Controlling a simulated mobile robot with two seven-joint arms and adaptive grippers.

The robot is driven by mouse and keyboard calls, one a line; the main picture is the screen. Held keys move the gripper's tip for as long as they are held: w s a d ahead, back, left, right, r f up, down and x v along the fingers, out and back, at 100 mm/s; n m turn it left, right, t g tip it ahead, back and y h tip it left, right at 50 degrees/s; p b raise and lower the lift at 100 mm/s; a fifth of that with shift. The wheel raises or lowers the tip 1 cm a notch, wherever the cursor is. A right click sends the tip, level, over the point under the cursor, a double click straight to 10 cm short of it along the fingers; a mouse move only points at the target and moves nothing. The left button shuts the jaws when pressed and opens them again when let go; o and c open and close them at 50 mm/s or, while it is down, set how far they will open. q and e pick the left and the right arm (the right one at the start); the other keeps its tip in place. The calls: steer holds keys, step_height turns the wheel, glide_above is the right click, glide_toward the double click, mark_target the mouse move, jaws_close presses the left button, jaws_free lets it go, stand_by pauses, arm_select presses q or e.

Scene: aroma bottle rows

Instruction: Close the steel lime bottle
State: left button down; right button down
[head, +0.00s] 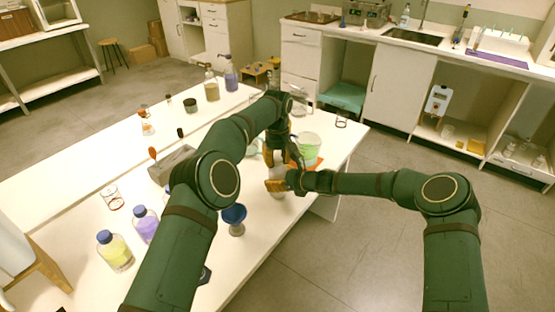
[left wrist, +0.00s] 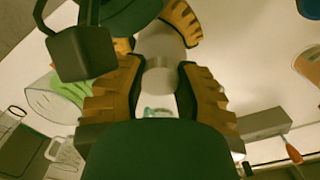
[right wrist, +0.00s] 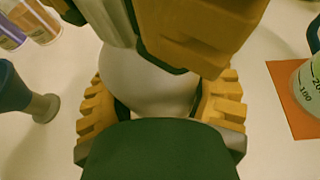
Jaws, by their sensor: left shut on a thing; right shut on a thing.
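The steel bottle (head: 277,187) is a pale grey, rounded vessel standing near the table's right edge. In the right wrist view its smooth body (right wrist: 145,85) fills the space between the yellow fingers. My right gripper (head: 279,181) is shut around the body from the side. My left gripper (head: 283,158) is directly above, pointing down, with its fingers shut at the bottle's top. In the left wrist view a small pale round piece, apparently the lid (left wrist: 160,80), shows between those fingers. The seam between lid and neck is hidden, so I cannot tell whether it is seated.
A beaker of green liquid (head: 308,150) stands on an orange mat (right wrist: 285,82) close to the grippers. A blue cup on a stem (head: 234,217), a purple bottle (head: 146,224) and a yellow bottle (head: 115,250) stand nearer. Several other bottles line the table's far side.

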arm_select(q)
steer(key=shift+m, duration=0.3)
steer(key=c, duration=0.7)
jaws_free()
steer(key=shift+c, duration=0.2)
steer(key=shift+r, duration=0.1)
steer(key=shift+r, duration=2.15)
